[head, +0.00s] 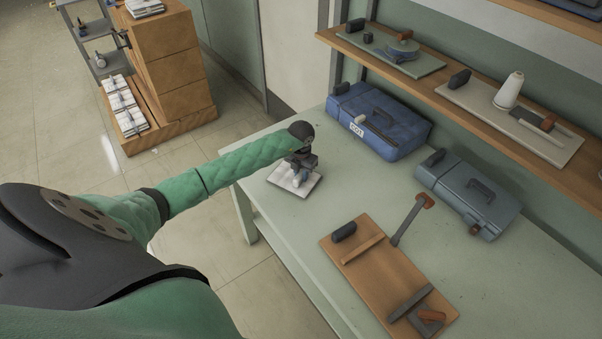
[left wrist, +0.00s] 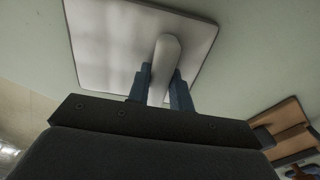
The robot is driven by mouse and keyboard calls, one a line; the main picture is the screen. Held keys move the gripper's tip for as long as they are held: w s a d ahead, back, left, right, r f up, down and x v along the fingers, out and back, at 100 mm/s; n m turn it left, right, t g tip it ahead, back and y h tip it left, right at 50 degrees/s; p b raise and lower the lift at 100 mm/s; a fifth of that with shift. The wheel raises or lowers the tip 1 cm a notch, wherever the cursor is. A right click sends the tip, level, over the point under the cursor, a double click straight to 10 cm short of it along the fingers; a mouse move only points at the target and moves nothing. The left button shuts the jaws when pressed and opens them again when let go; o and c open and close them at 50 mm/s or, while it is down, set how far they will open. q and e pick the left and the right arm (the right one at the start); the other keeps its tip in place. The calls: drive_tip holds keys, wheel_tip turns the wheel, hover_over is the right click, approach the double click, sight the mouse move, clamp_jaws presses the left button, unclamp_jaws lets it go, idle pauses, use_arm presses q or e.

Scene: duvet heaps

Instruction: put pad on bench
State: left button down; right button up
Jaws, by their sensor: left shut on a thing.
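The pad (head: 281,177) is a pale square plate with a dark edge and a light upright handle. It is at the near left end of the pale green bench (head: 345,190), over its top. I cannot tell whether it touches the bench or hangs just above it. My left gripper (head: 299,174) is shut on the pad's handle from above and hides part of the pad. In the left wrist view, the two blue-grey fingers (left wrist: 161,82) hold the handle from both sides, and the pad (left wrist: 105,45) spreads out beyond them. My right gripper is not in view.
A blue case (head: 385,120) and a grey-blue case (head: 470,192) stand along the bench's back. A brown board (head: 375,275) with tools lies at the front right. A wooden shelf (head: 440,70) runs above the back edge. Bare bench top lies between them.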

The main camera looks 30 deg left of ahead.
use_arm(q)
drive_tip(key=shift+f, duration=0.1)
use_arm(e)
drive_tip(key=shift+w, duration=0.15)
use_arm(q)
drive_tip(key=c, duration=1.3)
unclamp_jaws()
drive_tip(key=shift+o, duration=0.2)
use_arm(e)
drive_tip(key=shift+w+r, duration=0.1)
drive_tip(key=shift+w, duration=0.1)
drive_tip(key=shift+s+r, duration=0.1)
